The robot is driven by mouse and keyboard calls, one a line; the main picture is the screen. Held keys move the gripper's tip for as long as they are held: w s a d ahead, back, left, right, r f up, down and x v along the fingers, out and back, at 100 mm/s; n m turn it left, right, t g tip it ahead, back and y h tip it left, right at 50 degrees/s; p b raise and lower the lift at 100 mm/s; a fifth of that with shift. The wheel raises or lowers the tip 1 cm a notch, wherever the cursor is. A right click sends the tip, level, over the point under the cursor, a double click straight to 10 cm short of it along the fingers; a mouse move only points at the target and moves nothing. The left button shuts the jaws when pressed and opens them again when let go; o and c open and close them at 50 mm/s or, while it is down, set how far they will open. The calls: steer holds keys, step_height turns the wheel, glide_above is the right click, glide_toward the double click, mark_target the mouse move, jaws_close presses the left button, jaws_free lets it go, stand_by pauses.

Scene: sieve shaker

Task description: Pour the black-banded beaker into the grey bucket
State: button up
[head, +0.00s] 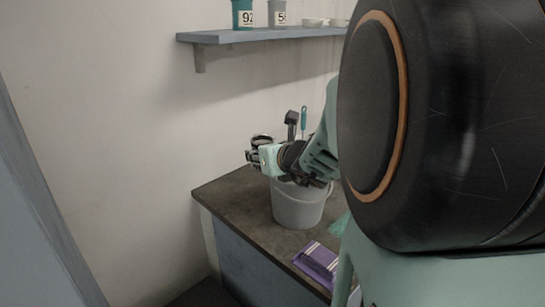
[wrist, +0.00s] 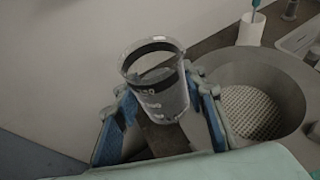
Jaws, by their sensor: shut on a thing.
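In the wrist view a clear beaker with a black band (wrist: 157,84) near its rim stands between the blue-padded fingers of my gripper (wrist: 160,118). My gripper is shut on it, and the beaker looks roughly upright, slightly tilted. What is in it is hard to tell. The grey bucket (head: 297,207) stands on the dark counter, with my gripper (head: 257,156) above and a little left of its rim. In the wrist view the bucket (wrist: 275,67) is open, to the right of the beaker and apart from it, with a textured, mesh-like inside.
The counter (head: 236,206) ends at a left edge close to the bucket. A purple-and-white item (head: 318,261) lies at its front. A white holder (wrist: 251,30) with a tool stands behind the bucket. A wall shelf (head: 265,35) with labelled containers hangs above.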

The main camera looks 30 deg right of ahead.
steer(key=shift+s+d+r+m+h, duration=0.25)
steer(key=shift+s+d+m+h, duration=0.15)
steer(key=shift+d, duration=0.05)
steer(key=shift+r, duration=0.15)
steer(key=p, duration=0.4)
steer(key=shift+d+r+m, duration=0.35)
steer(key=shift+m, duration=0.05)
steer(key=d+m+y+p, duration=0.1)
steer(key=p, duration=0.3)
steer(key=m+p, duration=0.1)
steer(key=p, duration=0.3)
steer(key=shift+d+r+y, duration=0.35)
steer(key=shift+y, duration=0.05)
steer(key=shift+d+f+m+y+p, duration=0.4)
steer(key=shift+d+f+p, duration=0.1)
steer(key=shift+p, duration=0.5)
steer(key=d+m+y+p, duration=0.1)
steer(key=p, duration=0.3)
steer(key=shift+r+m, duration=0.1)
steer(key=shift+m, duration=0.2)
steer(key=shift+d+f+m+y+p, duration=0.2)
steer(key=shift+d+m+y+p, duration=0.1)
steer(key=shift+p, duration=0.15)
